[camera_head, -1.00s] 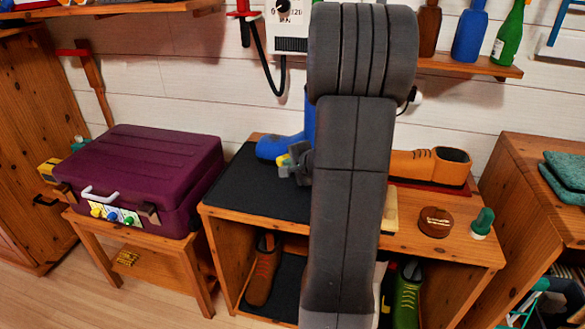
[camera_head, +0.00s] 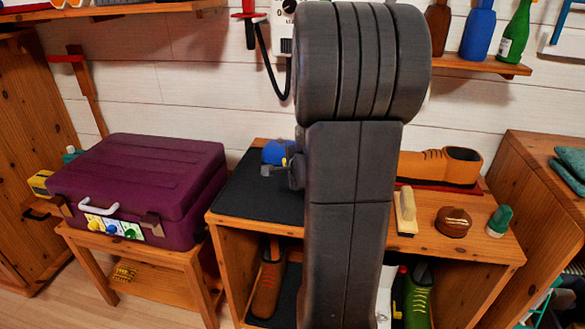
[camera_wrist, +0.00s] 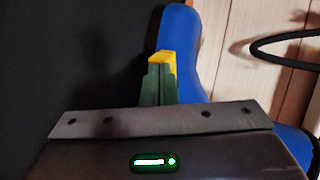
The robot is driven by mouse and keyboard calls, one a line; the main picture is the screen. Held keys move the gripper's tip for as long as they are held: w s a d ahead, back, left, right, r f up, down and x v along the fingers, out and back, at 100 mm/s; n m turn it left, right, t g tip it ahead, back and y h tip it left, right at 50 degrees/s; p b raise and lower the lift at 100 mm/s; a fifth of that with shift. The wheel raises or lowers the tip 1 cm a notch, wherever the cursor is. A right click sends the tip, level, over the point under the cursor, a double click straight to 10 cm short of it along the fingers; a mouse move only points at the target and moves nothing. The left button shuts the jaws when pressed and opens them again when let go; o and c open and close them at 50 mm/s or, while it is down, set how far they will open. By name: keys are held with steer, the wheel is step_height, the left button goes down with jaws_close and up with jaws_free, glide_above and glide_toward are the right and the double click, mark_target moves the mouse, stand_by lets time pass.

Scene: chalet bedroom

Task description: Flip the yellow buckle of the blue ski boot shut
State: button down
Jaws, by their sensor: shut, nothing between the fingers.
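The blue ski boot (camera_head: 275,153) stands on the dark mat on top of the wooden bench. Only its toe shows in the head view; my arm hides the rest. In the wrist view the boot (camera_wrist: 180,35) runs down behind my gripper. The yellow buckle (camera_wrist: 163,61) shows just beyond the fingertips; a small yellow bit (camera_head: 284,162) shows beside the gripper in the head view. My gripper (camera_wrist: 159,76) is shut and empty, at the buckle's near end. I cannot tell whether they touch. In the head view the gripper (camera_head: 272,170) is low by the boot's toe.
The dark mat (camera_head: 250,195) is clear left of the boot. A brush (camera_head: 405,212), a round brown tin (camera_head: 453,222) and an orange shoe (camera_head: 440,165) are on the bench's right side. A purple case (camera_head: 140,185) stands on a stool to the left.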

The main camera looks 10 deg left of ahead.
steer(key=shift+w+a, duration=0.3)
steer(key=shift+a, duration=0.55)
steer(key=shift+w+a+m+h, duration=0.1)
steer(key=shift+a+m+h, duration=0.1)
steer(key=shift+m+h, duration=0.1)
steer(key=shift+w+d, duration=0.1)
steer(key=shift+w+d, duration=0.2)
steer(key=shift+d, duration=0.5)
